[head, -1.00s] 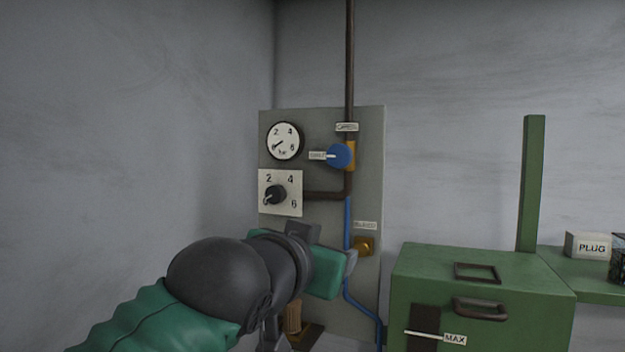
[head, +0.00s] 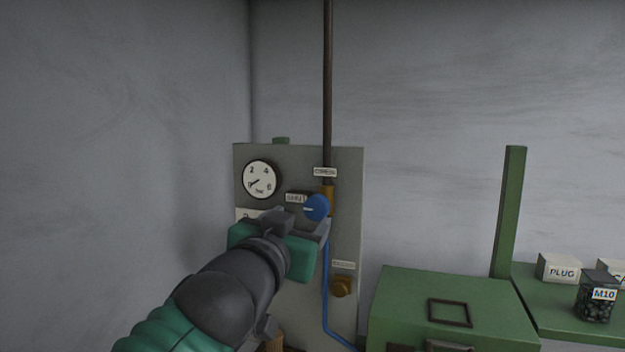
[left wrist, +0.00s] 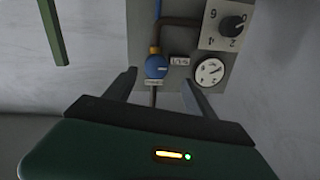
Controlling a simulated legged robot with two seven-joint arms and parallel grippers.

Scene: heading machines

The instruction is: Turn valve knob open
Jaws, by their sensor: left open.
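The blue valve knob (head: 316,207) sits on a brass fitting on the brown pipe of the grey wall panel (head: 345,235). A pale pointer line on the knob faces left, toward a small label (head: 296,198). My left gripper (head: 300,222) is open and empty, just in front of the panel and close to the knob in the head view. In the left wrist view the knob (left wrist: 156,66) shows beyond and between the two spread fingers (left wrist: 153,88), apart from them. My right gripper is not in view.
A round gauge (head: 261,179) is at the panel's upper left. The dial plate (left wrist: 228,22) is partly hidden by my arm in the head view. A brass fitting (head: 343,286) sits lower right. A green cabinet (head: 400,300) and a shelf with a PLUG box (head: 558,269) stand right.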

